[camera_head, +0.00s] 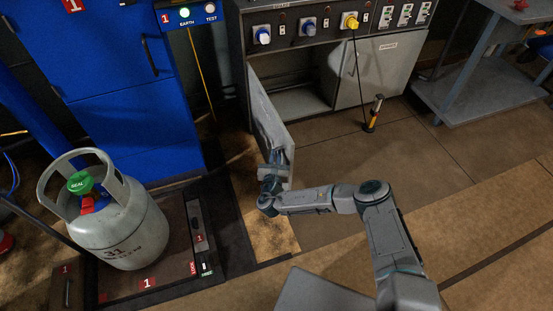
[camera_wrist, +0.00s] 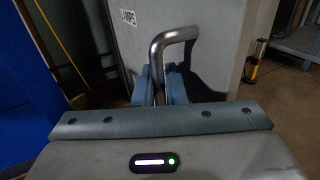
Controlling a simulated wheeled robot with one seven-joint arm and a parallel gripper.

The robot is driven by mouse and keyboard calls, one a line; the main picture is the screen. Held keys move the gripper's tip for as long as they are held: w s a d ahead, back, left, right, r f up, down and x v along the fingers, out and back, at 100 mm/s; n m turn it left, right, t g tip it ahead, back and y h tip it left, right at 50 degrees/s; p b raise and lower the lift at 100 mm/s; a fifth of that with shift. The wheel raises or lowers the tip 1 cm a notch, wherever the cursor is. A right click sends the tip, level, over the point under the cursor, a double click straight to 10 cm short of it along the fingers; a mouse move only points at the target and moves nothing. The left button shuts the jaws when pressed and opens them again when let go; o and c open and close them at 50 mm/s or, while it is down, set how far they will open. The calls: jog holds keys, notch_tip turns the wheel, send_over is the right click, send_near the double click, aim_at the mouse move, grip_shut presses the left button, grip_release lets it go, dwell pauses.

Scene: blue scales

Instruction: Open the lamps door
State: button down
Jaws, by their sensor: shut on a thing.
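The lamps door (camera_head: 268,115) is a grey cabinet door hinged at the left of the low cabinet. It stands swung well out from the opening, seen nearly edge-on in the head view. In the wrist view the door (camera_wrist: 215,75) carries a partly readable label (camera_wrist: 128,17) and a bent metal bar handle (camera_wrist: 172,38). My gripper (camera_head: 276,165) is at the door's free side. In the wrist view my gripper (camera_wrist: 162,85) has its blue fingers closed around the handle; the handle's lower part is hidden.
The dark cabinet interior (camera_head: 297,100) shows behind the door. The right cabinet door (camera_head: 375,70) is shut. A yellow and black tool (camera_head: 373,113) stands on the floor before it. A gas cylinder (camera_head: 115,220) stands on a scale (camera_head: 195,240) at left.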

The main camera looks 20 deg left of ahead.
jog(key=shift+w+d, duration=0.1)
jog(key=shift+d, duration=0.05)
jog(key=c, duration=1.6)
grip_release()
jog(key=shift+r, duration=0.1)
jog(key=shift+c, duration=0.2)
jog(key=p+v, duration=0.2)
jog(key=v, duration=1.2)
jog(key=shift+p, duration=0.3)
